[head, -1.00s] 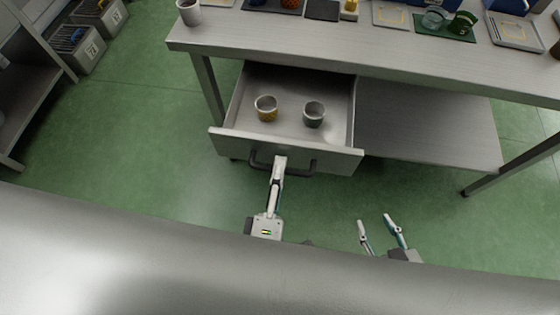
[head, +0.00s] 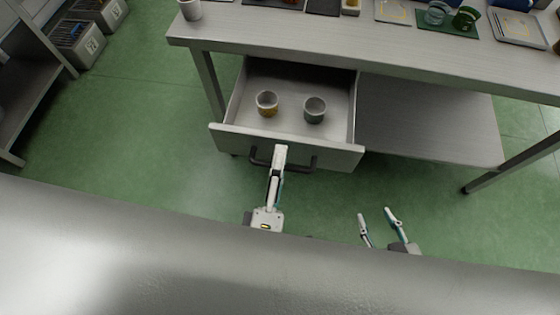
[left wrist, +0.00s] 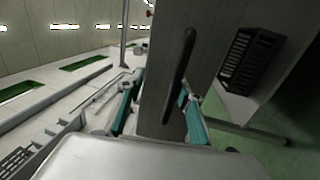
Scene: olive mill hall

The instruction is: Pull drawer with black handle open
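The drawer (head: 285,146) hangs under the metal table and stands well open, with its inside showing. Its black handle (head: 302,170) is a bar across the front; in the left wrist view the handle (left wrist: 180,70) runs nearly upright. My left gripper (head: 280,152) is at the handle's middle. In the left wrist view my left gripper (left wrist: 162,95) has its fingers apart, with the handle between them, close to the right finger and clear of the left one. My right gripper (head: 374,212) is open and empty, right of and below the drawer in the head view.
A yellow-based cup (head: 267,104) and a grey-green cup (head: 314,110) stand in the drawer. A lower shelf (head: 430,130) lies right of the drawer. Green floor is free in front.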

